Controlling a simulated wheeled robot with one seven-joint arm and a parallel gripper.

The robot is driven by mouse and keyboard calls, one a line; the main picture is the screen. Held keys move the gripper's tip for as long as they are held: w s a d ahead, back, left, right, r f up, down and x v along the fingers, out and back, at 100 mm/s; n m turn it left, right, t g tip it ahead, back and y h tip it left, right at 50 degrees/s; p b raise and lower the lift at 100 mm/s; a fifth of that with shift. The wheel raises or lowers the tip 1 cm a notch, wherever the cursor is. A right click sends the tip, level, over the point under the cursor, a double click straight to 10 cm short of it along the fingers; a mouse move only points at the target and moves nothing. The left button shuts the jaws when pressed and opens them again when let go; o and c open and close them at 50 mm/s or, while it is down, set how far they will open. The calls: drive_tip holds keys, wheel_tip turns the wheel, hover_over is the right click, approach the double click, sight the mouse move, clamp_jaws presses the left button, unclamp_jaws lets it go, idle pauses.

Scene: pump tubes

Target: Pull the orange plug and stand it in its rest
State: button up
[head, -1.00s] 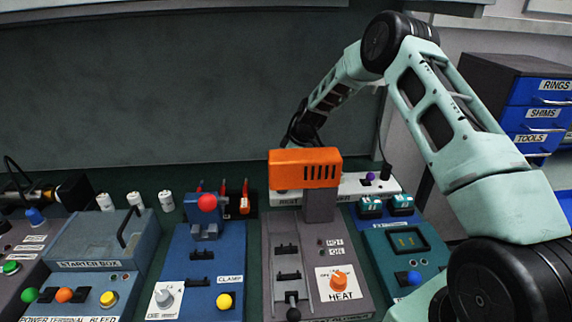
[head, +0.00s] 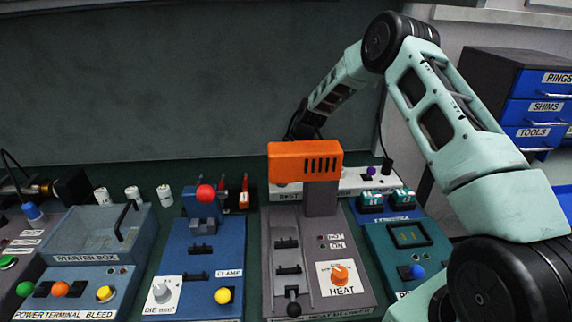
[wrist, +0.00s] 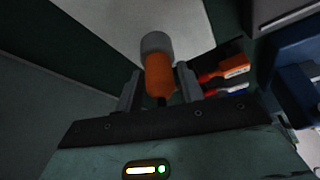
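In the wrist view, the orange plug (wrist: 159,74) has a grey end (wrist: 156,43) pointing away from me and a dark cord end towards my palm. In the head view my gripper and the plug are hidden behind the orange-topped heat unit (head: 305,160). A pale surface (wrist: 192,25) lies beyond the plug; I cannot tell whether the plug's end touches it.
The white power strip (head: 351,184) runs behind the heat unit. Red-handled tools stand in a dark rack (head: 232,200), seen right of the fingers in the wrist view (wrist: 208,76). The blue clamp unit (head: 217,255), starter box (head: 84,258) and teal unit (head: 380,240) crowd the bench.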

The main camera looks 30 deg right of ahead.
drive_tip(key=shift+o, duration=1)
drive_tip(key=shift+r, duration=0.1)
drive_tip(key=b+v, duration=0.3)
drive_tip(key=v, duration=1.4)
drive_tip(key=shift+r, duration=0.2)
